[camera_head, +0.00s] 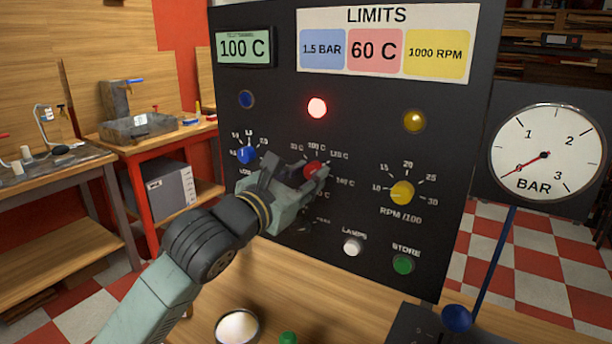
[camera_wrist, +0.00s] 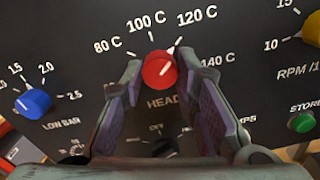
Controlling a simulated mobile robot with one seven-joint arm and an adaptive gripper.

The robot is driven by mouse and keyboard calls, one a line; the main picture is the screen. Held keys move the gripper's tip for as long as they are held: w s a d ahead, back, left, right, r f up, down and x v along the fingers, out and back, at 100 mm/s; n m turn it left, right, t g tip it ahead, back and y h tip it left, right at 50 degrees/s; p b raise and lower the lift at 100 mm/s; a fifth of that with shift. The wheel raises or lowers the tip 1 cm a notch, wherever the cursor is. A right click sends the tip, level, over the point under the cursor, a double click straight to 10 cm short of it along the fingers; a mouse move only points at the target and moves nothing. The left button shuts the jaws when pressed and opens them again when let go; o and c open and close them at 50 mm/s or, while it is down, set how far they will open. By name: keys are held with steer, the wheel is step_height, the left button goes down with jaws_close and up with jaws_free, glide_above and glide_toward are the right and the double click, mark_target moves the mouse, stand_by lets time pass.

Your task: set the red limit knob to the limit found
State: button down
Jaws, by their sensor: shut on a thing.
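The red knob (camera_head: 313,169) is on the dark upright panel (camera_head: 400,281). My gripper (camera_head: 306,174) is shut on it, one finger on each side. The wrist view shows the red knob (camera_wrist: 160,71) between my fingertips (camera_wrist: 157,74). Its white mark leans up and right, roughly toward the 120 C label (camera_wrist: 197,15). Labels for 80 C, 100 C and 140 C also show around it; my fingers hide part of the scale's lower left. The limits card (camera_head: 375,50) reads 1.5 BAR, 60 C and 1000 RPM. The green display (camera_head: 243,48) reads 100 C.
A red lamp (camera_head: 317,107) glows above the knob. The blue knob (camera_head: 245,154) is left, the yellow knob (camera_head: 402,192) right. White (camera_head: 352,247) and green (camera_head: 402,264) buttons sit below. A BAR gauge (camera_head: 546,153) stands at right, its needle near 0.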

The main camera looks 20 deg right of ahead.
steer(key=shift+f+b, duration=0.1)
steer(key=shift+b, duration=0.25)
steer(key=n+b, duration=0.5)
steer(key=n, duration=0.4)
steer(key=shift+n, duration=0.3)
stand_by(0.4)
steer(key=c, duration=1.2)
jaws_free()
steer(key=shift+c, duration=0.2)
